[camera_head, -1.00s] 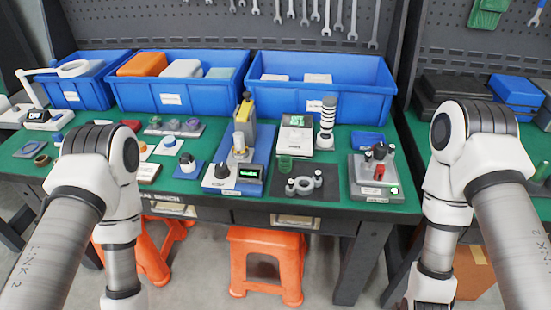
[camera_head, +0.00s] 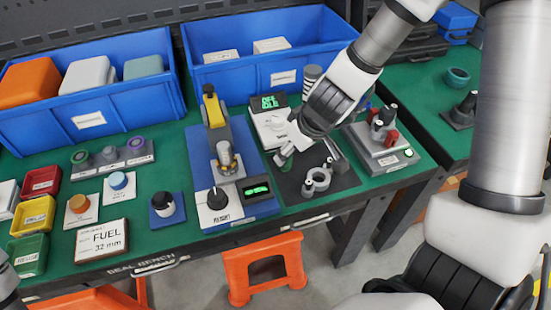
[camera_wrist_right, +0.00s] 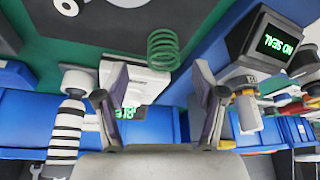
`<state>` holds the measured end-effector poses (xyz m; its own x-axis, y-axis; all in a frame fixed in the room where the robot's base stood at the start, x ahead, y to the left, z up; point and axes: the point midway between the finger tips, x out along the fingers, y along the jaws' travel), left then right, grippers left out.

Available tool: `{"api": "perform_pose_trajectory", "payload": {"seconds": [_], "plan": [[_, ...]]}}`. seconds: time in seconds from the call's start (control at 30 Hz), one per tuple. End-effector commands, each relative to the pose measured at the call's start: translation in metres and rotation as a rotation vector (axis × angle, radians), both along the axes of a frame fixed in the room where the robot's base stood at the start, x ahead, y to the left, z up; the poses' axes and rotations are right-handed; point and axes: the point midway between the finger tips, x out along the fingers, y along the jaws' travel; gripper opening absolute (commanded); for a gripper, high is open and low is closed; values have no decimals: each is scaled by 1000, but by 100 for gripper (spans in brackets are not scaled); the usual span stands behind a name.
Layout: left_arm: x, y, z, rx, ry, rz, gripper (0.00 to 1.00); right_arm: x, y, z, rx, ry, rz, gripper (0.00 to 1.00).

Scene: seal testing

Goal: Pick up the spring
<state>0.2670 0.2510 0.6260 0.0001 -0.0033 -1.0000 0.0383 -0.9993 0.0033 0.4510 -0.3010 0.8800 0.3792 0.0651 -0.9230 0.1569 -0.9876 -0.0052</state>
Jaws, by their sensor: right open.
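The green wire spring (camera_wrist_right: 163,48) stands out in the right wrist view, beyond and roughly centred between the fingertips of my right gripper (camera_wrist_right: 160,72). The fingers are apart, nothing is between them, and the spring looks clear of both. In the head view, the spring (camera_head: 282,160) is a small green shape on the dark mat, partly hidden by the right gripper, which hangs just above the mat. The gap to the spring is hard to judge there.
A tester (camera_head: 222,155) with a lit display stands left of the mat (camera_head: 330,187). A scale (camera_head: 266,125) is behind, and a grey ring fixture (camera_head: 317,181) lies on the mat. A grey box with knobs (camera_head: 380,142) is at right. Blue bins (camera_head: 275,75) line the back.

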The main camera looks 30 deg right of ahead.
Motion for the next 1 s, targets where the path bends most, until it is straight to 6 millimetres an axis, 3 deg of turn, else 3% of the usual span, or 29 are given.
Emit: {"api": "perform_pose_trajectory", "payload": {"seconds": [0.27,0.5,0.53,0.7,1.0], "plan": [[0,0,-46,0,-1,1,0,24,5,-46,-3,0,0,70],[1,0,-44,0,-1,1,0,26,5,-44,-1,0,0,70],[1,0,-44,0,-1,1,0,26,5,-44,-1,0,0,66],[0,0,-44,0,-1,1,0,26,5,-44,-2,1,-1,6],[0,0,-44,0,-1,1,0,26,5,-45,-1,2,0,5]]}}
